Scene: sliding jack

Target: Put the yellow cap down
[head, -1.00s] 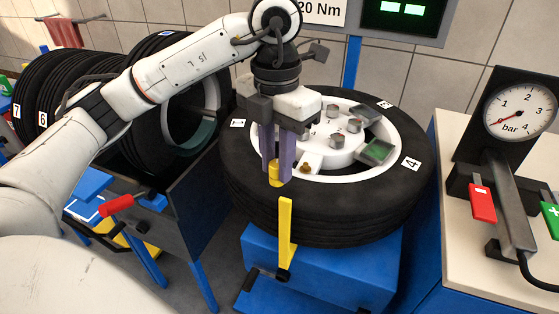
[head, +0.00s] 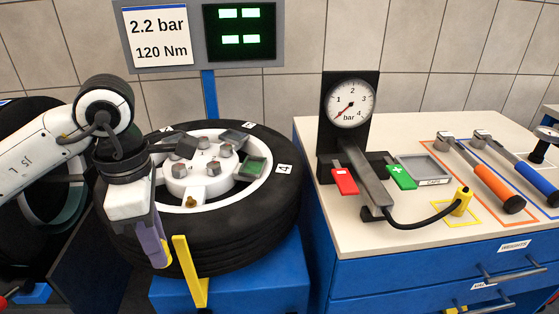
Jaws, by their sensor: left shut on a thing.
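My left gripper (head: 158,250) is shut on the small yellow cap (head: 163,257), at the front left of the wheel (head: 258,215). The purple fingers point down and hide part of the cap. A grey tray (head: 442,160) with a small label, which seems to read "CAPS", sits on the bench behind the green button. It looks empty. A brass-coloured valve (head: 191,202) shows on the white rim. My right gripper is not in view.
A yellow upright bar (head: 190,272) stands right beside the gripper. The bench (head: 330,150) to the right carries a pressure gauge (head: 350,103), red and green buttons, a hose with a yellow end (head: 462,201), and orange and blue tools. A display stands behind the wheel.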

